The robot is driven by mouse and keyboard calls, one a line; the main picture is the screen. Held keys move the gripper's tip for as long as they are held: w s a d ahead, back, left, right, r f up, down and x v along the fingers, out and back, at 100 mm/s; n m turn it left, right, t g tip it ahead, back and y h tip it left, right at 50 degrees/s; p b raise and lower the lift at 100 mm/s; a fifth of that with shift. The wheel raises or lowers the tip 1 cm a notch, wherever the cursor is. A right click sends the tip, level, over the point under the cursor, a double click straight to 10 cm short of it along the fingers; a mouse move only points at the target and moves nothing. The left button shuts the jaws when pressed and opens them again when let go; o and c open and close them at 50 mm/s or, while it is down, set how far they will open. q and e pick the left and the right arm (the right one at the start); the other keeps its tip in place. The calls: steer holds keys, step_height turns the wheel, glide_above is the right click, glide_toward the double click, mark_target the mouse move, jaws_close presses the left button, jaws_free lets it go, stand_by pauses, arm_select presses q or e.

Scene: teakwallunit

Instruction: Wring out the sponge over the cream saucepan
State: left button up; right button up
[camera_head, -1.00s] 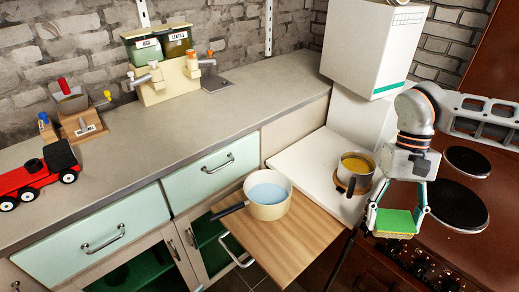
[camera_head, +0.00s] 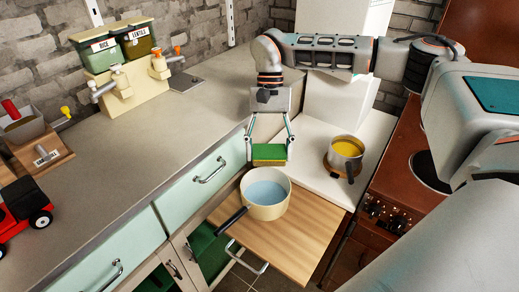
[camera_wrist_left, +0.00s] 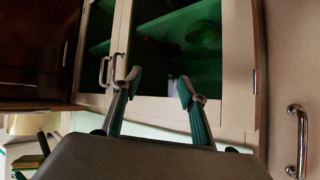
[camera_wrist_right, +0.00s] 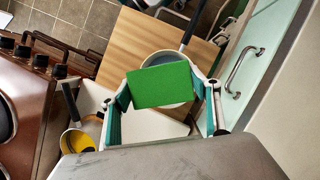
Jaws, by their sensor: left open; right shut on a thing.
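The sponge (camera_head: 269,153), green on top and yellow below, is held between the fingers of my right gripper (camera_head: 268,159). In the right wrist view the green face of the sponge (camera_wrist_right: 160,85) spans both fingers. The cream saucepan (camera_head: 267,211) holds pale blue liquid and stands on a pulled-out wooden board, its dark handle pointing to the lower left. The sponge is above and just behind the saucepan in the head view. In the right wrist view it hides part of the saucepan (camera_wrist_right: 165,58).
A small pot of yellow contents (camera_head: 346,148) stands on a round trivet right of the sponge. The wooden board (camera_head: 295,240) has bare room right of the saucepan. Drawer handles (camera_head: 212,170) line the counter front. A red toy truck (camera_head: 22,212) sits at far left.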

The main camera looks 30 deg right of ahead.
steer(key=shift+w+a+f, duration=0.1)
steer(key=shift+w+a, duration=0.05)
steer(key=shift+w, duration=0.1)
steer(key=shift+a+f, duration=0.15)
steer(key=shift+f+b, duration=0.55)
steer(key=shift+b, duration=0.25)
step_height(320, 180, down, 5)
steer(key=b, duration=0.4)
steer(key=o, duration=0.5)
